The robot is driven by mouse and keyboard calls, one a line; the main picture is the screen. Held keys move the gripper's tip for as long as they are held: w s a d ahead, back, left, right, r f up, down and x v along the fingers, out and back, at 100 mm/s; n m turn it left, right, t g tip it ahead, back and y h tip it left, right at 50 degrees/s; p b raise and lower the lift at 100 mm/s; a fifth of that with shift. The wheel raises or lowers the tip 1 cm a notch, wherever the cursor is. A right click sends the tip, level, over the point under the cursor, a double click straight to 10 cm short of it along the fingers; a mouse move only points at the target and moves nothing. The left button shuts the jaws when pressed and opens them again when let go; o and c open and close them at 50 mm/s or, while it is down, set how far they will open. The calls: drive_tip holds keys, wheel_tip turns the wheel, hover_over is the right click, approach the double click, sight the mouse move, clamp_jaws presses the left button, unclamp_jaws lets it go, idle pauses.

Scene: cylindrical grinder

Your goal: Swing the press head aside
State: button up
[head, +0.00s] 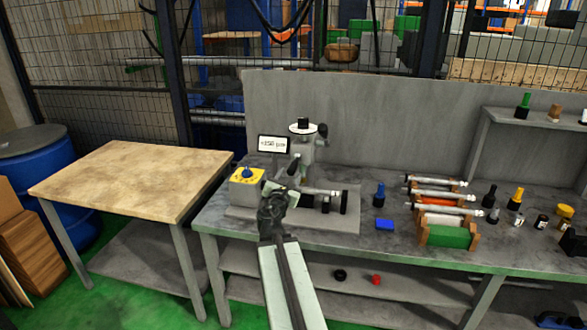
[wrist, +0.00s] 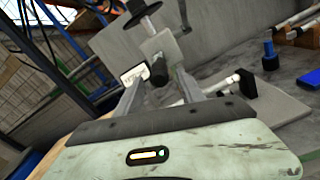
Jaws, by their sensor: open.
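The grey grinder (head: 303,150) stands on a base plate on the bench, with a round white disc and black knob on top and a horizontal spindle pointing right. Its upper head also shows in the wrist view (wrist: 162,45). My gripper (head: 283,188) is in front of the machine in the head view, partly covering it. In the wrist view my gripper (wrist: 160,88) has its two fingers spread, with a black handle end (wrist: 159,72) appearing between them. I cannot tell whether the fingers touch it. Nothing is visibly clamped.
A rack of rollers (head: 446,232), a blue block (head: 385,225) and bottles stand to the right. A wooden table (head: 135,177) at left is bare.

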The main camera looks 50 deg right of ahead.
sight(294, 166)
drive_tip(key=x, duration=0.7)
drive_tip(key=shift+w+d, duration=0.2)
drive_tip(key=shift+d, duration=0.15)
clamp_jaws()
drive_tip(key=shift+a, duration=0.1)
idle(0.9)
